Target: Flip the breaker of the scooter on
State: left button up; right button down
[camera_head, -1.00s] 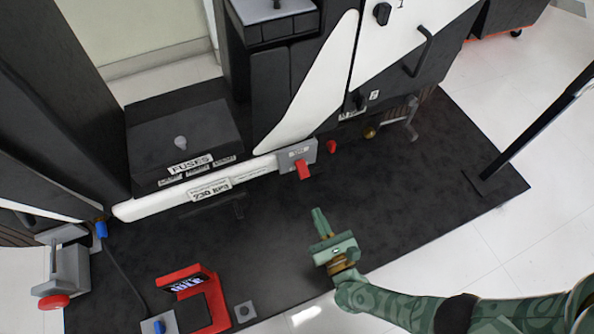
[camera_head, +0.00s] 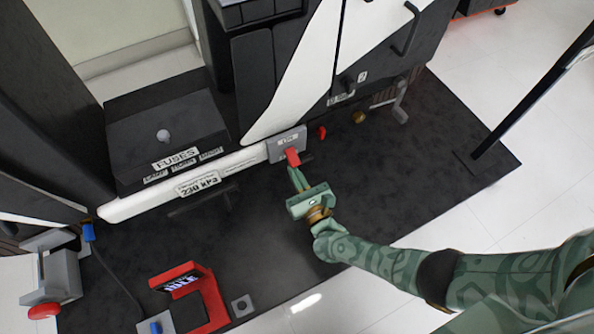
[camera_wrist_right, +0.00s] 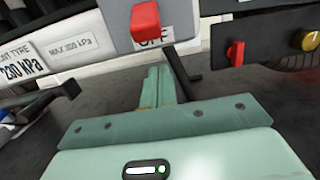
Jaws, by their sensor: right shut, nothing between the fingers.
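The breaker is a small grey box (camera_head: 287,145) on the front of the scooter's white running board (camera_head: 135,202). Its red lever (camera_head: 292,157) sticks out and points down toward me. The lever also shows in the right wrist view (camera_wrist_right: 145,20), above a label partly hidden by it. My right gripper (camera_head: 297,178) is shut and empty, its fingertips just below the lever. In the right wrist view the closed fingers (camera_wrist_right: 158,85) point up toward the box, with a small gap to the lever. My left gripper is not in view.
A smaller red knob (camera_head: 322,132) and a brass knob (camera_head: 359,117) sit to the right of the box. A dark peg (camera_wrist_right: 185,72) juts out close to the fingers. A red stand with a display (camera_head: 210,305) is on the dark mat (camera_head: 420,180). The fuse box (camera_head: 165,120) is at left.

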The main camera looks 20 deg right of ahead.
aim_at(292, 157)
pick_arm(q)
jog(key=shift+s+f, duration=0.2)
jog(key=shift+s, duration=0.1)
pick_arm(e)
jog(key=shift+s+r, duration=0.3)
jog(key=shift+r, duration=0.45)
jog(key=shift+s+r, duration=0.3)
jog(key=shift+r, duration=0.45)
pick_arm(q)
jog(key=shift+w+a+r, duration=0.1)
